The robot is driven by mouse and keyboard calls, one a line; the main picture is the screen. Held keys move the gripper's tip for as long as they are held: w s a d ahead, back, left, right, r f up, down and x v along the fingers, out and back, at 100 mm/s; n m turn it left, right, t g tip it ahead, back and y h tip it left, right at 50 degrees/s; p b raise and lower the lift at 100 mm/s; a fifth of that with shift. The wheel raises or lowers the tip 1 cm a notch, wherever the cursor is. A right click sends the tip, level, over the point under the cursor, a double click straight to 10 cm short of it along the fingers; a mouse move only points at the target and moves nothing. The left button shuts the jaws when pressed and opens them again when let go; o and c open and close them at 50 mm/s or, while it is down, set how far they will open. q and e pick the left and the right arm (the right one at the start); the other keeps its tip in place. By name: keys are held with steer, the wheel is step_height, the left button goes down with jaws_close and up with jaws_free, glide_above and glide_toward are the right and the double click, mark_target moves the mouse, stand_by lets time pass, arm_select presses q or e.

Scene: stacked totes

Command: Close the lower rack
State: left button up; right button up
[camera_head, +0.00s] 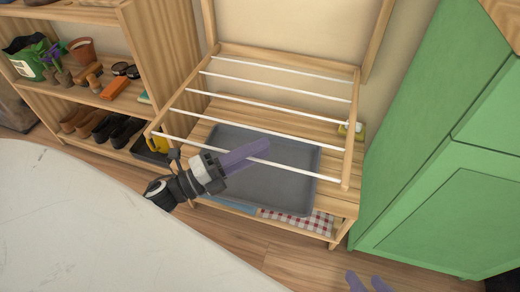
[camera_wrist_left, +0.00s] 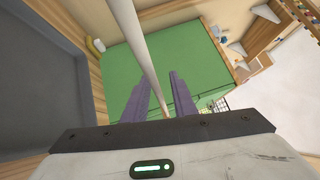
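The lower rack (camera_head: 354,128) is a wooden frame with several white rods, folded out from the wall above a low wooden bench. My left gripper (camera_head: 262,147) reaches over its front part, with its purple fingers by the front rods. In the left wrist view the fingers (camera_wrist_left: 160,76) stand apart, and a white rod (camera_wrist_left: 143,45) shows between them. Whether they touch it I cannot tell. My right gripper (camera_head: 364,277) shows only as two separated purple fingertips at the bottom edge, away from the rack.
A grey tray (camera_head: 225,140) lies on the bench under the rack. Another wooden frame (camera_head: 378,38) stands up by the wall above. A green cabinet (camera_head: 430,190) is close on the right, a shoe shelf (camera_head: 160,55) on the left. A white rounded surface (camera_head: 90,220) fills the front left.

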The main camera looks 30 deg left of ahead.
arm_select(q)
steer(key=shift+w+d, duration=0.25)
steer(key=shift+w, duration=0.2)
steer(key=shift+c, duration=0.3)
jaws_close()
stand_by(0.9)
